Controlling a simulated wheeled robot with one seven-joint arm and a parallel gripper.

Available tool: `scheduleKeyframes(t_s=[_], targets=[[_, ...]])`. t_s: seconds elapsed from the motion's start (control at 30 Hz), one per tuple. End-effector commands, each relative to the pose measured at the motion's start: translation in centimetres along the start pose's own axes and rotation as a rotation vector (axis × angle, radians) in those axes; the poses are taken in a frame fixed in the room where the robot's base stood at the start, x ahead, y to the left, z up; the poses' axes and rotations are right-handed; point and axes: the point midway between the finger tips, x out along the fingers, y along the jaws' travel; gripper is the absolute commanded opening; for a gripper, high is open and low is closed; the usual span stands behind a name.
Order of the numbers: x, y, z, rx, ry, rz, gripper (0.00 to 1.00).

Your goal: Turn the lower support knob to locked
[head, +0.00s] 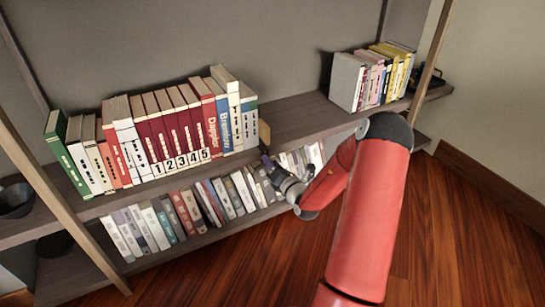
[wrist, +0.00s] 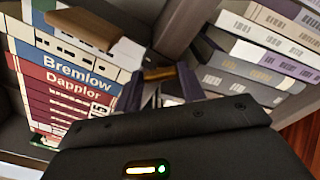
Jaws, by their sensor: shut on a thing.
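My gripper (head: 268,160) is at the front edge of the upper shelf, just right of the row of upright books. In the wrist view, its two purple fingers (wrist: 160,80) are shut around a small brass-coloured piece, which I take to be the lower support knob (wrist: 158,73). Only a narrow part of the knob shows between the fingertips, and its turned position cannot be read. In the head view the gripper hides the knob. A small tan and dark block (head: 264,133) stands just above the fingertips, beside the last books.
Upright books (head: 170,130), some numbered, fill the upper shelf's left. More books (head: 185,215) line the lower shelf close below my gripper. Another book group (head: 370,80) stands at the upper right. The upper shelf (head: 300,115) is bare between the groups.

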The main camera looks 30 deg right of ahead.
Motion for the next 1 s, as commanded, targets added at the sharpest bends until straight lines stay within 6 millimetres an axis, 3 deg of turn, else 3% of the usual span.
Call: scheduleKeyframes(t_s=[0.6,1.0], targets=[[-0.08,-0.1,0.17,0.558,-0.002,-0.003,0.17],[-0.05,-0.27,-0.06,0.749,-0.001,-0.001,0.17]])
